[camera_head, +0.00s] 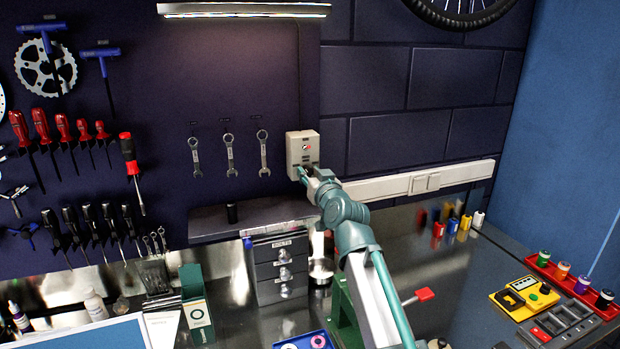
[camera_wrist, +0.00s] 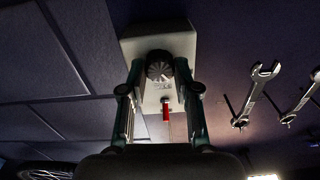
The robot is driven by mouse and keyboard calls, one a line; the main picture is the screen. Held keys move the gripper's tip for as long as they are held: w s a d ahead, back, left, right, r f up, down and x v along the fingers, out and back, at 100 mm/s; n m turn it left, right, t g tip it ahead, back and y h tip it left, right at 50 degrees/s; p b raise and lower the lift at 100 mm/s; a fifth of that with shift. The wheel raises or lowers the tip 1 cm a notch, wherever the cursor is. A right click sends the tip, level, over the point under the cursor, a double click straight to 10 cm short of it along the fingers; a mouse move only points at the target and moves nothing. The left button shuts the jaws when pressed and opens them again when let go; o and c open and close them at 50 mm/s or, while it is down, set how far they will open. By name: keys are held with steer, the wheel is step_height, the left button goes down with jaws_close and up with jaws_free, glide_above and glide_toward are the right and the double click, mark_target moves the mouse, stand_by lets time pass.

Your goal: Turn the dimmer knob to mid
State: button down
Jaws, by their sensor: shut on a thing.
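The dimmer is a pale grey box (camera_head: 301,146) on the dark wall, at the end of my arm. In the wrist view its face shows a round black dimmer knob (camera_wrist: 158,65) with a light pointer line and a small red lever (camera_wrist: 166,108) apart from it. My gripper (camera_head: 306,173) is at the lower part of the box. In the wrist view its two fingers stand on either side of the knob, shut on it. The knob is hidden behind my gripper in the head view. The scale marks are too small to read.
Several wrenches (camera_head: 228,153) hang left of the box; they are close by in the wrist view. A dark shelf (camera_head: 250,217) juts out below, and a white wall rail (camera_head: 400,186) runs right. A lit lamp (camera_head: 245,10) is above.

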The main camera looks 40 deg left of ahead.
steer(key=m, duration=0.3)
steer(key=shift+m, duration=2.2)
steer(key=c, duration=0.8)
jaws_free()
steer(key=shift+c, duration=0.2)
steer(key=v, duration=1.2)
steer(key=shift+w+d, duration=0.1)
